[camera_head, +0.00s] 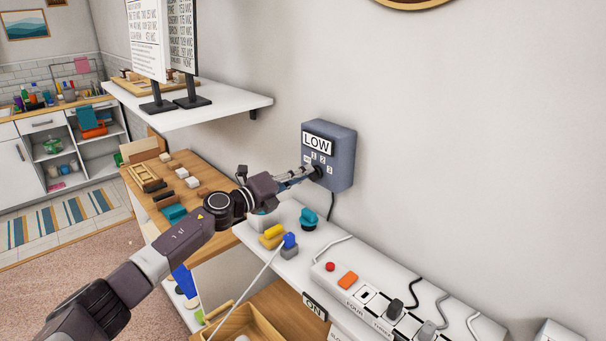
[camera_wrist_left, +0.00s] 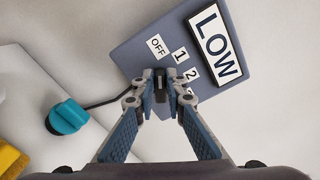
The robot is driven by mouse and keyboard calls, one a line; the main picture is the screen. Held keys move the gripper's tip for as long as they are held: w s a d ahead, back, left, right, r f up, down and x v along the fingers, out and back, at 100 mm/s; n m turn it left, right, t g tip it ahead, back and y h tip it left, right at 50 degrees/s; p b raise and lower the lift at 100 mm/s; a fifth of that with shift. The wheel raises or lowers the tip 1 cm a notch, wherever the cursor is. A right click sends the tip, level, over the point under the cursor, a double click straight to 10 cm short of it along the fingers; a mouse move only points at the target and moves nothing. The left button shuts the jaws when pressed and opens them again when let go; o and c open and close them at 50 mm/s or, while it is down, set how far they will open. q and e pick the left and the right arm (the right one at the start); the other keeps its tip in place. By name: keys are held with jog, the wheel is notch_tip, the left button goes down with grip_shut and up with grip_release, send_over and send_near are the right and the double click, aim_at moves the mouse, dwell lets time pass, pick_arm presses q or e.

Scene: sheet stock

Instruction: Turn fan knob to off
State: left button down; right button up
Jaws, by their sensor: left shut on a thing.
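The fan control box (camera_head: 343,150) is a blue-grey box on the wall, with a white LOW label at its top and small white tags below. It also fills the top of the left wrist view (camera_wrist_left: 140,45), where tags OFF, 1, 2 and a partly hidden one show. The dark fan knob (camera_head: 318,171) is on the front face of the box; it also shows in the left wrist view (camera_wrist_left: 160,88). My left gripper (camera_head: 311,171) is at the knob, its fingertips (camera_wrist_left: 161,90) on either side of it and shut on it. The fingers hide part of the knob. My right gripper is not in view.
A teal knob-like object (camera_head: 308,217) stands on the white shelf below the box. Yellow and blue pieces (camera_head: 272,232) lie beside it. A power strip (camera_head: 385,305) with plugs and cables lies to the right. A display shelf (camera_head: 190,112) juts out at left.

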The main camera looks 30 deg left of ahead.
pick_arm(q)
jog(key=c, duration=2)
grip_release()
jog(key=shift+a, duration=0.1)
jog(key=shift+o, duration=0.2)
jog(key=v, duration=1.2)
jog(key=shift+f, duration=0.1)
